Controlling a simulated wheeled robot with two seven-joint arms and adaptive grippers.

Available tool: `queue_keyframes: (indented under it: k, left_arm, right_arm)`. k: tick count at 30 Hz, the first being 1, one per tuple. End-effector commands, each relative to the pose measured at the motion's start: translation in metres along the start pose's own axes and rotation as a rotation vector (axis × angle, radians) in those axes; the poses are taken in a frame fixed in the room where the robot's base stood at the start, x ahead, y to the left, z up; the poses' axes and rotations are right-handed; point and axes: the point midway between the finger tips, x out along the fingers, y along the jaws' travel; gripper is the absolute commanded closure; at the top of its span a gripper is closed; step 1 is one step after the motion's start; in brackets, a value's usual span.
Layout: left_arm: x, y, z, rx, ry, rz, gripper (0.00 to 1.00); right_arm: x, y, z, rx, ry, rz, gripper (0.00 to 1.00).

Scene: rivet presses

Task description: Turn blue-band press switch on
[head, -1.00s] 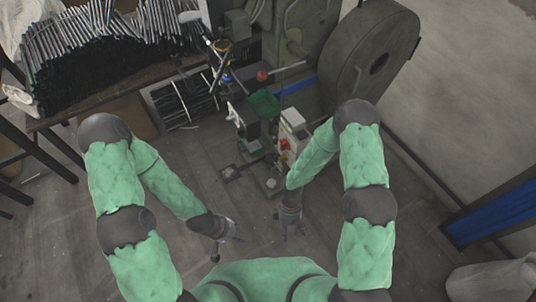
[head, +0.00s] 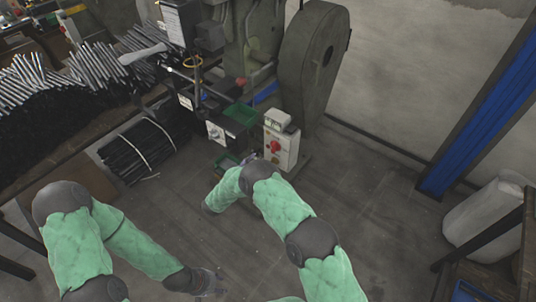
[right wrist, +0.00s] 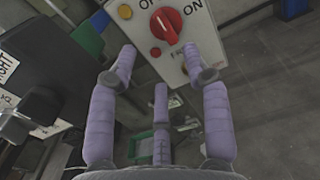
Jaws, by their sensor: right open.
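A pale switch box (head: 281,148) with a red rotary switch (head: 275,147) stands low beside the press (head: 235,50), near a blue band (head: 267,92). In the right wrist view the red switch (right wrist: 166,25) is at the top, with an ON label to its upper right. Its exact setting is hard to tell. My right gripper (right wrist: 160,52) is open and empty, its fingertips pointing at the box just below the switch. In the head view it is mostly hidden behind my forearm. My left gripper (head: 207,282) is low at the front, apart from the box; its fingers are unclear.
A bundle of dark rods (head: 138,150) lies at left. A blue post (head: 480,115) and a pale sack (head: 487,215) stand at right. The floor right of the box is clear.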

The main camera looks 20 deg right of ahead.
Motion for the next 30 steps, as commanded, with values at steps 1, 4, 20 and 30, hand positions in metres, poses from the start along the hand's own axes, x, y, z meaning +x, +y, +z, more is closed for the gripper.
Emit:
queue_keyframes:
  k: [1, 4, 20, 30]
  left_arm:
    - [0.002, -0.001, 0.0, 0.0, 0.0, 0.0, 0.6]
    - [0.007, -0.002, 0.0, 0.0, 0.0, 0.0, 0.6]
    - [0.028, -0.01, -0.001, 0.0, 0.0, 0.0, 0.6]
    - [0.028, -0.01, -0.001, 0.0, 0.0, 0.0, 0.6]
  right_arm:
    - [0.007, -0.001, -0.001, 0.001, 0.001, -0.004, 0.51]
    - [0.022, -0.002, -0.002, 0.0, 0.002, -0.006, 0.51]
    - [0.098, -0.002, -0.002, 0.0, 0.004, -0.004, 0.51]
    - [0.102, -0.002, -0.001, -0.001, 0.005, -0.002, 0.51]
